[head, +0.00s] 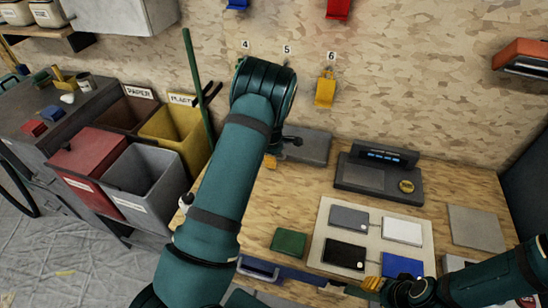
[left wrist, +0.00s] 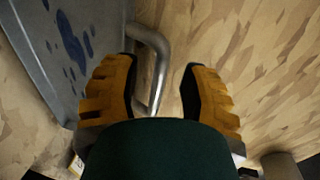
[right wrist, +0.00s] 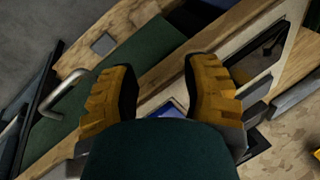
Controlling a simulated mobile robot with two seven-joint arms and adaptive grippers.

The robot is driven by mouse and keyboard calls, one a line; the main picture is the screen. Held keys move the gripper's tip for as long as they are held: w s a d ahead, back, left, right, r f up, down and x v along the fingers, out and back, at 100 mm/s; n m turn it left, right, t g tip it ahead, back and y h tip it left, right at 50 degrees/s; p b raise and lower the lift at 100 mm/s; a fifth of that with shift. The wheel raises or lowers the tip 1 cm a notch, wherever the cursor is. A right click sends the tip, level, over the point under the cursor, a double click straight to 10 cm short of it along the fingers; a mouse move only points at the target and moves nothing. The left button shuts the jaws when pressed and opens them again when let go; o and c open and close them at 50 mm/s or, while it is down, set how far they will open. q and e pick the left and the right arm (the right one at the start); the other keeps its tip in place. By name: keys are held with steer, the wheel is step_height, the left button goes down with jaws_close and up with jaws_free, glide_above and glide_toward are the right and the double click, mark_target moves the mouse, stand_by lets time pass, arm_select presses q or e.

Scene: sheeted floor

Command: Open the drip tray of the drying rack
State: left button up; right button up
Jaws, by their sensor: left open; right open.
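A grey slab-like unit (head: 308,147), which looks like the drying rack with its drip tray, lies against the back wall, partly hidden by my left arm. In the left wrist view a grey panel with dark blue spots (left wrist: 88,62) fills the upper left, with a bent metal handle (left wrist: 160,58) beside it. My left gripper (left wrist: 158,88) is open, with the handle between its fingers, nearer the left one; contact is unclear. In the head view this gripper (head: 271,164) is mostly hidden behind my arm. My right gripper (right wrist: 163,88) is open and empty; in the head view it is over the bench front (head: 372,284).
A pale board (head: 322,240) with several coloured pads lies at the bench front. A dark device with a display (head: 378,180) stands behind it. A green pad (head: 288,242) lies left of the board. Sorting bins (head: 145,178) stand at left. Bare wood lies mid-bench.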

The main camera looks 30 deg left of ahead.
arm_select(q)
steer(key=shift+f, duration=0.1)
steer(key=shift+c, duration=0.3)
jaws_close()
steer(key=shift+s, duration=0.15)
